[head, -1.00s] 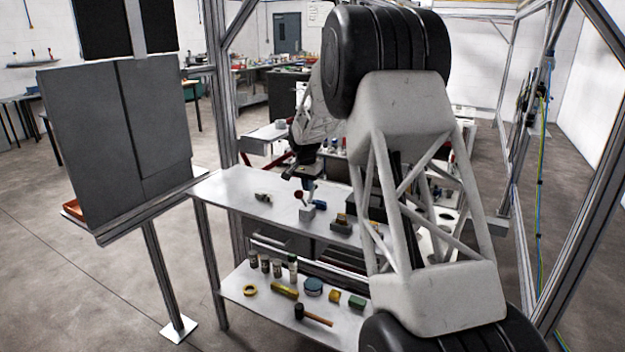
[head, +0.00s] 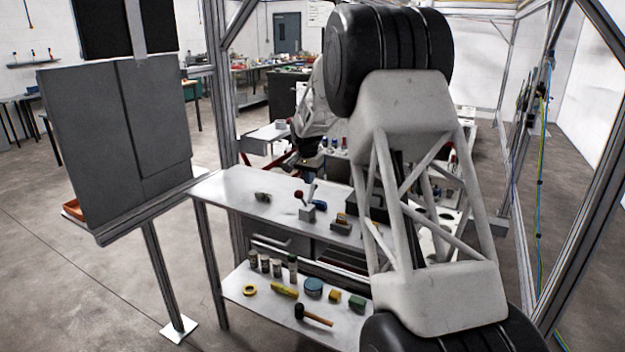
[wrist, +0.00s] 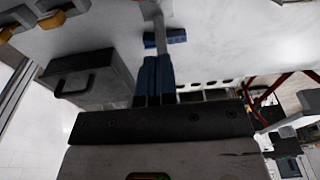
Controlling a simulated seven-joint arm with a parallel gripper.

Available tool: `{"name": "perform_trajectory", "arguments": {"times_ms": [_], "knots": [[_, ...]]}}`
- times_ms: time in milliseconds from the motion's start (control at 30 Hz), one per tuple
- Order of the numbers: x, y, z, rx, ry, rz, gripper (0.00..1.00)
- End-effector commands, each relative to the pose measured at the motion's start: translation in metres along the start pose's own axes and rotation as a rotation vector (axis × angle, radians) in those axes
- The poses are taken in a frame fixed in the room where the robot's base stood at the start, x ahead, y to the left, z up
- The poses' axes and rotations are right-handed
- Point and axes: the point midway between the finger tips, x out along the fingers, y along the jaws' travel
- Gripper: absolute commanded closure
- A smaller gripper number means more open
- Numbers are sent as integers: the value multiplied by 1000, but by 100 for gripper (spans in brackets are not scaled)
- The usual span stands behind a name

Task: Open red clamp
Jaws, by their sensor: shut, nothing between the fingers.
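The red clamp shows in the head view as a red ball knob (head: 299,194) beside a small grey block (head: 307,212) on the white table. A thin grey lever stands tilted up from the block, to the right of the knob. My gripper (wrist: 156,62) has its blue fingers together and empty in the wrist view. A grey bar (wrist: 153,15) and a short blue bar lie just beyond the fingertips; I cannot tell whether they touch. In the head view my gripper is behind and above the clamp, partly blurred into the background.
A dark grey case with a handle (wrist: 85,82) is left of the fingers in the wrist view. A small metal part (head: 263,197) lies on the table left of the clamp. A block with yellow parts (head: 341,226) stands to its right. The table's left end is clear.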

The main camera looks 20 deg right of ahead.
Motion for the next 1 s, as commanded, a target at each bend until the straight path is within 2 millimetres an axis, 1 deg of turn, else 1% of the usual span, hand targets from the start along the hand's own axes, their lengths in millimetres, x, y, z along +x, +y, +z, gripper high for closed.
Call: {"name": "perform_trajectory", "arguments": {"times_ms": [167, 700, 800, 1000], "knots": [[-11, 0, 0, 0, 2, -1, 100], [-64, 0, 0, 0, 0, 0, 100], [-68, 0, 0, 0, 0, 0, 100], [-70, 0, 0, 0, 0, 0, 100]]}}
